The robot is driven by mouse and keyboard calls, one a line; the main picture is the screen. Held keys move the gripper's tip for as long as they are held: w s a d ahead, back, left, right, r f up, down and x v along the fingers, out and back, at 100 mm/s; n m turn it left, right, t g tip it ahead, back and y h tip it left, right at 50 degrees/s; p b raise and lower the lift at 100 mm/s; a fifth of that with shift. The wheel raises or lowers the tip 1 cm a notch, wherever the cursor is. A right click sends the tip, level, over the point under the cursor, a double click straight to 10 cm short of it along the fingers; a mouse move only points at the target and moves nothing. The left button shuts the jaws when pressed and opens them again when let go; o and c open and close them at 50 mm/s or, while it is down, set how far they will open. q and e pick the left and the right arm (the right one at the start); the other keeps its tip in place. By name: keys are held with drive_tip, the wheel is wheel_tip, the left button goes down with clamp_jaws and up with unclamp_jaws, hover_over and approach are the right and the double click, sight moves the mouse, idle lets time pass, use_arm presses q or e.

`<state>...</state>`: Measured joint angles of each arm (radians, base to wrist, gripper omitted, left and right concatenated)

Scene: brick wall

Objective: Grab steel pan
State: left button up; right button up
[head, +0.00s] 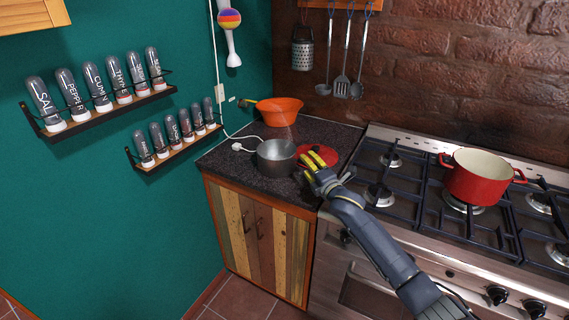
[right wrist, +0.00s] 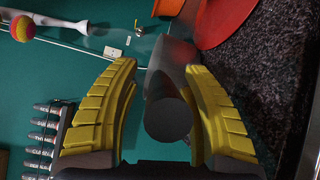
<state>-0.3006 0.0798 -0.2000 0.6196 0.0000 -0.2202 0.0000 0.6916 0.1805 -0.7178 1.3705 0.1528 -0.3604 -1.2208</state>
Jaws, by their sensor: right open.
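The steel pan (head: 275,157) stands on the dark counter, left of the stove. My right gripper (head: 318,160) is just right of it, with yellow fingers open. In the right wrist view, my right gripper (right wrist: 165,95) has its fingers apart on either side of a grey cylinder, which appears to be the steel pan's handle (right wrist: 168,117) seen end-on. A gap shows on its left; the right finger is very close, and I cannot tell if it touches. In the head view the gripper hides the handle. My left gripper is not in view.
A red lid (head: 309,151) lies on the counter behind my right gripper. An orange bowl (head: 279,112) stands at the back. A red pot (head: 477,179) sits on the stove (head: 400,232) at right. Spice racks (head: 100,112) hang on the green wall.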

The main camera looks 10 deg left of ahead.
drive_tip(key=shift+w, duration=0.1)
drive_tip(key=shift+c, duration=0.2)
clamp_jaws()
drive_tip(key=shift+r, duration=0.15)
idle(0.4)
